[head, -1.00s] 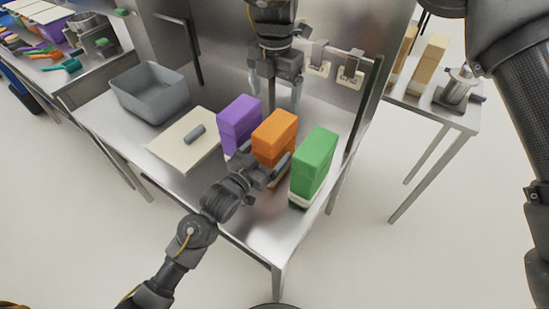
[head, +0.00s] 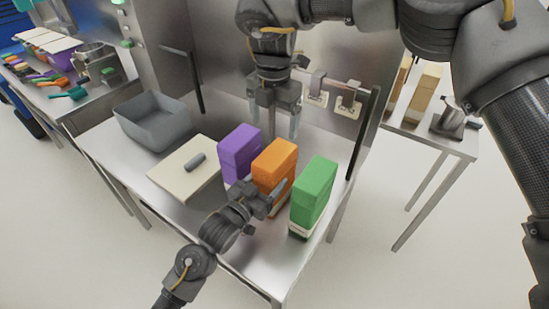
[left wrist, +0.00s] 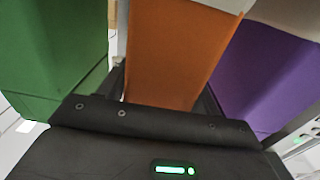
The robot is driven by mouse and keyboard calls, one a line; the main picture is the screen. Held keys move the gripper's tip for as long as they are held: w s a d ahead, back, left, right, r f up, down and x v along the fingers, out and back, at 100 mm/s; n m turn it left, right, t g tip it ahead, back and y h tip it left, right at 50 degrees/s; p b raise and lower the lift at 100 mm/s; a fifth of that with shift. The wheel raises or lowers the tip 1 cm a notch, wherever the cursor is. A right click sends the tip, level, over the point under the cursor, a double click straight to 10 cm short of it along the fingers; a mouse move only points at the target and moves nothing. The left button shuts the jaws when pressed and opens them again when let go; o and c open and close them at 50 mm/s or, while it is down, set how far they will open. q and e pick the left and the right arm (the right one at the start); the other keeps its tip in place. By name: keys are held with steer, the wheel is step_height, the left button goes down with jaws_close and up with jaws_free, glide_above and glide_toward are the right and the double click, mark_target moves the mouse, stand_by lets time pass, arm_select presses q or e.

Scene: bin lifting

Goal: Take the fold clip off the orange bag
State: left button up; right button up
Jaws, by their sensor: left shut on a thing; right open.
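The orange bag (head: 274,165) stands upright between the purple bag (head: 240,152) and the green bag (head: 314,190). My left gripper (head: 264,198) is shut on the orange bag low down, from the near side. In the left wrist view the orange bag (left wrist: 172,55) fills the space between the fingers. My right gripper (head: 284,122) is open and points down, just behind the top of the orange bag, with nothing seen between its fingers. I cannot make out the fold clip on the orange bag; its far side is hidden.
A cream board (head: 178,178) with a grey cylinder (head: 195,162) lies left of the bags. A grey bin (head: 152,120) stands behind it. A wall rail (head: 338,84) with hanging pieces is behind my right gripper.

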mark_target(274, 155)
steer(key=shift+s+r, duration=0.2)
steer(key=shift+r, duration=0.1)
steer(key=shift+f, duration=0.1)
step_height(274, 155, down, 12)
steer(key=shift+r, duration=0.1)
stand_by(0.4)
steer(key=c, duration=1.2)
steer(key=shift+r, duration=0.2)
steer(key=shift+r, duration=0.95)
